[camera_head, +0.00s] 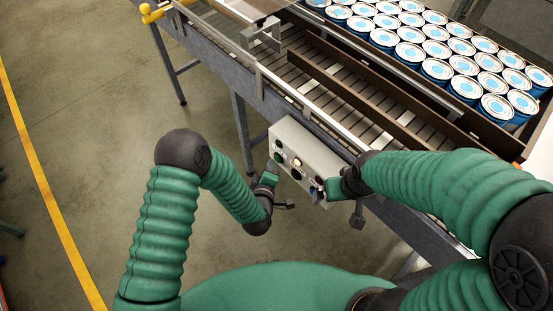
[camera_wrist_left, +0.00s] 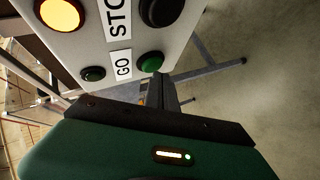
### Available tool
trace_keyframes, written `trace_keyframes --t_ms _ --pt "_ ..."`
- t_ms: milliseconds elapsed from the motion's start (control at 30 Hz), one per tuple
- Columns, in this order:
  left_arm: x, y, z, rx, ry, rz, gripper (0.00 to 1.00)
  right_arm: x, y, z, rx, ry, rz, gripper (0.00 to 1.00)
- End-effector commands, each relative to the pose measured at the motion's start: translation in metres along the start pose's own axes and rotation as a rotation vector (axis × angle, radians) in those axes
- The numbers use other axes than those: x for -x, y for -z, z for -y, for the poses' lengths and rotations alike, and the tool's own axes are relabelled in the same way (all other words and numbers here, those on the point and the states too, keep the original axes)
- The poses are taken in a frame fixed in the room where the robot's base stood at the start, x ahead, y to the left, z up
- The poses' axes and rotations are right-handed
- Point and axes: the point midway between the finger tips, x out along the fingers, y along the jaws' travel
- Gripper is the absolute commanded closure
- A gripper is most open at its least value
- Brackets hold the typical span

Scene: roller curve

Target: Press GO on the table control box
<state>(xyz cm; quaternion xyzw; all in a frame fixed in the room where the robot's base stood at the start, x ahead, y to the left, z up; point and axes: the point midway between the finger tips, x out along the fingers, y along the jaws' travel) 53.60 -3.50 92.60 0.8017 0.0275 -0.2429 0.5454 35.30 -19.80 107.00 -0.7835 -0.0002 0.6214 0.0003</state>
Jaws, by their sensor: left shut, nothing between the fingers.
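The grey control box (camera_head: 302,149) is mounted on the side of the conveyor table. In the left wrist view its face carries a GO label (camera_wrist_left: 123,65) with a green button (camera_wrist_left: 150,62) beside it. My left gripper (camera_head: 272,167) is at the left end of the box, close to the green button. Its dark shut fingers (camera_wrist_left: 161,92) show just below that button; I cannot tell whether they touch it. My right gripper (camera_head: 322,190) is at the right end of the box, and its fingers are too unclear to judge.
A STOP label (camera_wrist_left: 117,20), a large black button (camera_wrist_left: 160,10) and a lit amber lamp (camera_wrist_left: 60,14) share the box face. Blue and white cans (camera_head: 410,52) stand behind on the conveyor. A roller lane (camera_head: 345,95) lies between.

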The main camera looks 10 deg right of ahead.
Motion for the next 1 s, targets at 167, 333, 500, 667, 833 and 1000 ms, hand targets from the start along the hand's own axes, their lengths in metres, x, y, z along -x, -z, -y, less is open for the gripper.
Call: trace_keyframes --t_ms 167,333,500,667,833,1000 --pt "0.0001 0.0 -0.0001 0.0 0.0 0.0 1.0 0.0001 0.0 0.0 0.0 0.0 0.0 0.0" --pt "-0.0007 -0.0006 -0.0005 0.0 0.0 0.0 1.0 -0.0004 -0.0001 0.0 0.0 0.0 0.0 0.0" --pt "-0.0022 -0.0016 -0.0016 0.0 -0.001 0.0 1.0 -0.0011 -0.0003 0.0 0.0 0.0 0.0 0.0" --pt "-0.0036 -0.0026 -0.0027 0.0 -0.001 0.0 1.0 -0.0017 -0.0004 0.0 0.0 0.0 0.0 0.0" --pt "-0.0051 -0.0037 -0.0038 -0.001 -0.001 0.0 1.0 -0.0024 -0.0006 0.0 0.0 0.0 0.0 0.0" --pt "-0.0066 -0.0048 -0.0048 0.0 0.0 0.0 1.0 -0.0031 -0.0007 0.0 0.0 0.0 0.0 0.0"
